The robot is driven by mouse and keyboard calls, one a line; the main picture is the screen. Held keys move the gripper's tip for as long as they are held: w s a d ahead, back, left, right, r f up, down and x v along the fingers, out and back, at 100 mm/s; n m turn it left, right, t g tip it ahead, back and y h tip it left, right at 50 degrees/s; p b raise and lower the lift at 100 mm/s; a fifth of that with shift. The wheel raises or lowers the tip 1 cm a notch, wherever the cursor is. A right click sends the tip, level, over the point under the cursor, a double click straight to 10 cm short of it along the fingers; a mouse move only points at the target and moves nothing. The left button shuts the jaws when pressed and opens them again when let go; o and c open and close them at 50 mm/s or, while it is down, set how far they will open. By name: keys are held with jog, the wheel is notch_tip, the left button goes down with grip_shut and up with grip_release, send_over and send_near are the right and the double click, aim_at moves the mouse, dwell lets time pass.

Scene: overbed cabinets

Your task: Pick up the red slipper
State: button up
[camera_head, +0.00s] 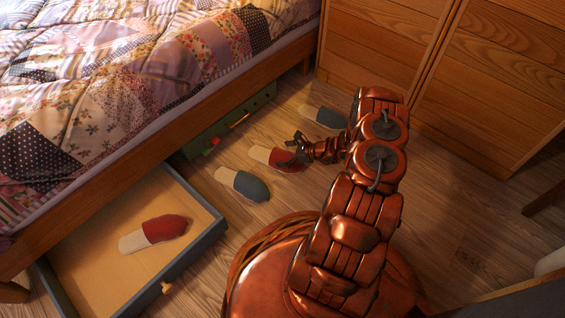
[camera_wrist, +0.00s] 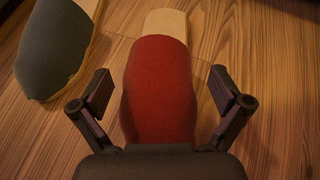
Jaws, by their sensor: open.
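A red slipper with a cream heel (camera_head: 262,154) lies on the wood floor beside the bed, with my gripper (camera_head: 297,148) at its toe end. In the wrist view the red slipper (camera_wrist: 160,85) lies between the two spread fingers of my gripper (camera_wrist: 162,92), its cream heel pointing away. A gap shows between the slipper and the finger on each side. The near end of the toe is hidden behind the gripper body. A second red slipper (camera_head: 160,230) lies in the open drawer (camera_head: 205,246) under the bed.
A grey slipper (camera_head: 243,185) lies close by, and also shows in the wrist view (camera_wrist: 55,48). Another grey slipper (camera_head: 324,116) lies near the wooden cabinet (camera_head: 380,45). The bed frame (camera_head: 150,145) and a green drawer front (camera_head: 235,118) border the floor.

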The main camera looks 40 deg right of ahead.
jog(key=shift+b+x, duration=0.5)
jog(key=shift+x, duration=0.85)
jog(key=shift+a, duration=0.1)
jog(key=c, duration=1)
